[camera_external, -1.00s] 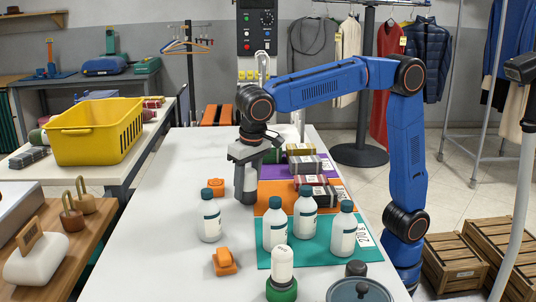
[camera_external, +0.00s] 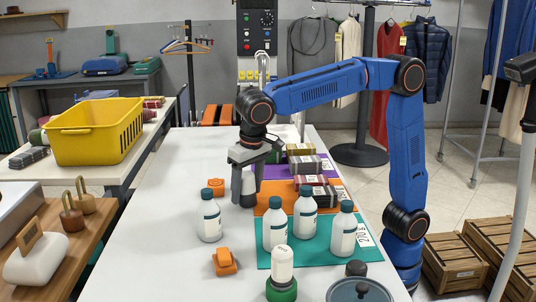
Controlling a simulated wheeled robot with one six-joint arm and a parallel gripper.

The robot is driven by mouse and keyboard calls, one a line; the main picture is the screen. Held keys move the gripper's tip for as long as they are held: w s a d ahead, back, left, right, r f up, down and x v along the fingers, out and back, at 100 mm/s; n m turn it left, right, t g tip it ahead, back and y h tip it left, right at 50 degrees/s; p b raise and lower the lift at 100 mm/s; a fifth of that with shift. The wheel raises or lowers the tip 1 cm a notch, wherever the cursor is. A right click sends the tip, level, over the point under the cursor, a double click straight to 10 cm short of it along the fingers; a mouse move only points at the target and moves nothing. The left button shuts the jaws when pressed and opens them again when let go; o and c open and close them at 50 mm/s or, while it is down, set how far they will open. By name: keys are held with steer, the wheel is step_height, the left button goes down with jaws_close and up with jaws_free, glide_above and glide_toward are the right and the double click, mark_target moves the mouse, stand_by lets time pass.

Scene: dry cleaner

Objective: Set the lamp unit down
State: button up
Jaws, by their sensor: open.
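My gripper (camera_external: 246,195) points straight down over the white table (camera_external: 160,230), near the left edge of the orange mat (camera_external: 268,203). Its jaws are open. A small unit with a white upper part and a dark base, seemingly the lamp unit (camera_external: 248,187), stands upright between the fingers, partly hidden by them. Its base appears to rest on the table. Another unit, with a white dome and green base (camera_external: 282,265), stands at the table's front.
White bottles with teal caps (camera_external: 275,228) stand near the front, some on the teal mat (camera_external: 312,258). Wrapped bundles (camera_external: 310,165) lie on the mats behind. Orange clips (camera_external: 224,262) lie on the table. The table's left part is clear.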

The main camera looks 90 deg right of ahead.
steer(key=r, duration=0.4)
steer(key=s+a+r, duration=0.1)
steer(key=r, duration=0.7)
steer(key=shift+s+a+r, duration=0.15)
steer(key=shift+r, duration=0.2)
